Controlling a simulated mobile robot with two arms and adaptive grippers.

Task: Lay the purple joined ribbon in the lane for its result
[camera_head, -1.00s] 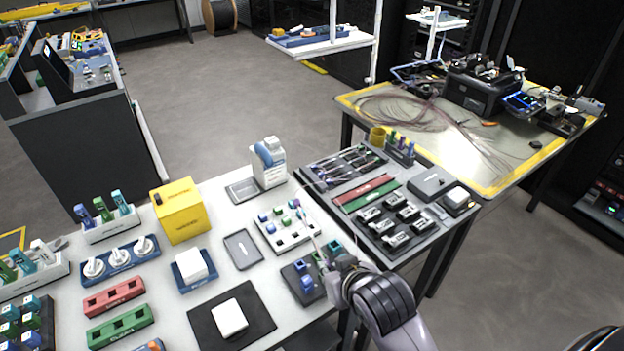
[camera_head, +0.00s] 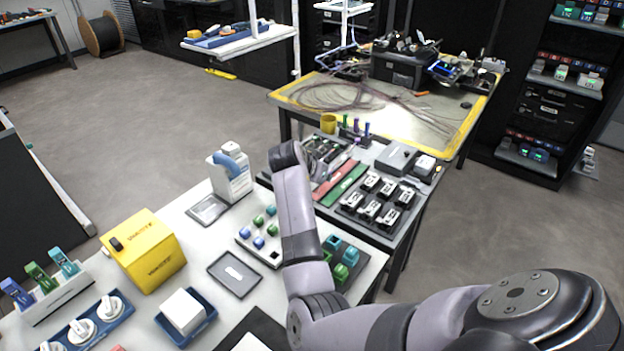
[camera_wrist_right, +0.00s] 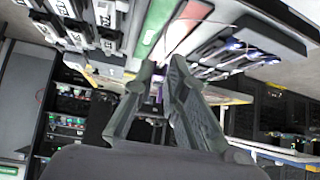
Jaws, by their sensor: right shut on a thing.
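My right gripper (camera_wrist_right: 160,76) shows in the right wrist view with its fingers close together on a thin thing. A small purple trace of the purple joined ribbon (camera_wrist_right: 155,92) shows between the fingers; most of it is hidden or too thin to make out. In the head view my right arm reaches over the bench and hides the gripper. The red lane (camera_head: 332,178) and the green lane (camera_head: 344,186) lie side by side beyond the arm; the green lane (camera_wrist_right: 156,24) and red lane (camera_wrist_right: 195,14) also show in the wrist view. My left gripper is out of view.
A black tray with white-and-black holders (camera_head: 378,201) is right of the lanes. A tray of slender tools (camera_head: 318,148) lies behind them, near a yellow cup (camera_head: 328,123).

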